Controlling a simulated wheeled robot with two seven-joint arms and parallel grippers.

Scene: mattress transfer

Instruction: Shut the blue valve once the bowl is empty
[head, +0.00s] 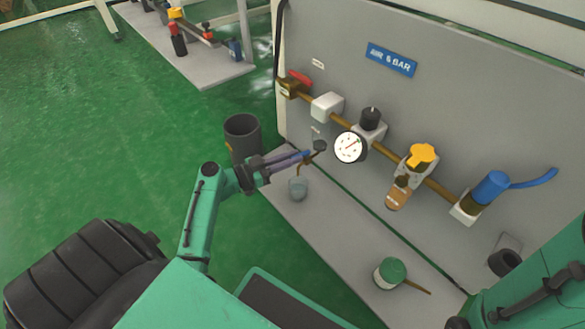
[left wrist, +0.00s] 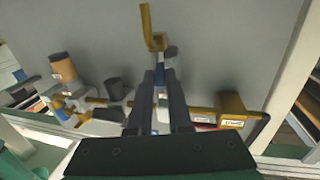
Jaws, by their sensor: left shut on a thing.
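My left gripper (head: 302,156) is at the left part of the grey panel, fingers together around a small blue part that I take as the blue valve's handle. In the left wrist view the blue part (left wrist: 162,113) shows between the fingers, with a bent brass tube (left wrist: 150,30) beyond. An amber bowl (head: 398,196) hangs under the yellow knob; its label shows, but its contents cannot be made out. It also shows in the left wrist view (left wrist: 62,68). A small clear cup (head: 298,188) stands below the gripper. My right gripper is out of view.
A brass pipe along the panel (head: 480,110) carries a red-handled valve (head: 299,78), a gauge (head: 350,147), a yellow knob (head: 421,156) and a blue fitting with hose (head: 490,187). A dark bin (head: 243,135) stands on the floor.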

